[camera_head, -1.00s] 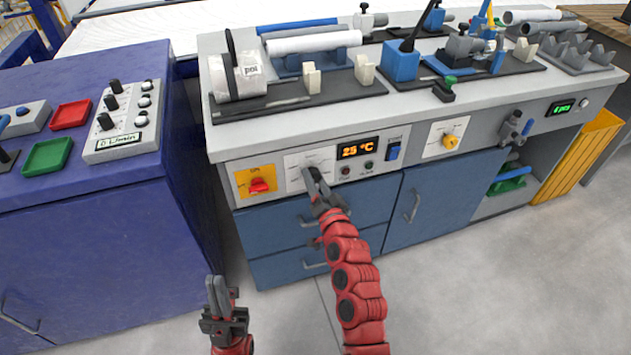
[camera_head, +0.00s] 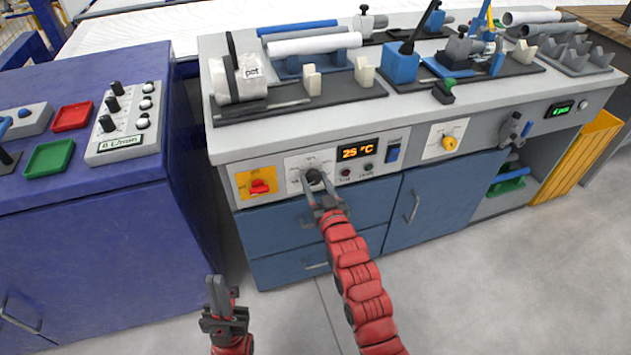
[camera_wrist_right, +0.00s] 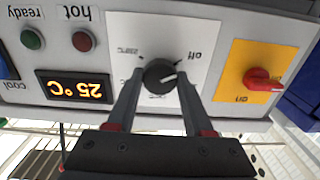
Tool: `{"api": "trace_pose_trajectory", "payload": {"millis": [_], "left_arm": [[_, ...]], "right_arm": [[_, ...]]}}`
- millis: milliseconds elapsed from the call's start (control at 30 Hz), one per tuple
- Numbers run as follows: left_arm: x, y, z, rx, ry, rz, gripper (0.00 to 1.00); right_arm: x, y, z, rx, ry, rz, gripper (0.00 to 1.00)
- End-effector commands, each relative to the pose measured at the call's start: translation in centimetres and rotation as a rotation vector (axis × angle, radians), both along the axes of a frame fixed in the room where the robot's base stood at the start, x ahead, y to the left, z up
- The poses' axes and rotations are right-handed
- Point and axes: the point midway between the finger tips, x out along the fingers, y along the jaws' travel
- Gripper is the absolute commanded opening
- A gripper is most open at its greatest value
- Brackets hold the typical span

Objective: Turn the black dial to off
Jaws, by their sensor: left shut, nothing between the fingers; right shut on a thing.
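The black dial (camera_head: 314,177) sits on a white plate on the workbench's front panel, left of the orange 25 °C display. It also shows in the right wrist view (camera_wrist_right: 160,76), where the plate reads "off" at one side, upside down. Its white pointer line lies between the marks. My right gripper (camera_head: 313,183) is shut on the dial, with a finger on each side of it; its fingers also show in the right wrist view (camera_wrist_right: 158,92). My left gripper (camera_head: 218,292) is shut and empty, low in front of the blue cabinet, away from the panel.
A red switch (camera_head: 259,187) on a yellow plate is just left of the dial. The display (camera_head: 358,150) and two small buttons are to its right. A yellow knob (camera_head: 449,143) is further right. Blue drawers (camera_head: 290,232) lie below; the floor in front is clear.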

Motion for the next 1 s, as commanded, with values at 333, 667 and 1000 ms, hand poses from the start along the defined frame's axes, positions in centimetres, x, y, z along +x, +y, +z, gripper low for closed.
{"api": "trace_pose_trajectory", "payload": {"millis": [333,667,1000], "left_arm": [[0.0,0.0,0.04,0.0,0.0,0.0,0.0],[0.0,0.0,0.04,0.0,0.0,0.0,0.0],[0.0,0.0,0.06,0.0,0.0,0.0,0.0]], "right_arm": [[-0.05,0.06,-0.28,-0.032,-0.004,0.001,0.0],[-0.05,0.04,-0.29,-0.031,-0.004,0.001,0.68],[-0.04,0.01,-0.12,-0.03,-0.007,0.0,0.81]]}}
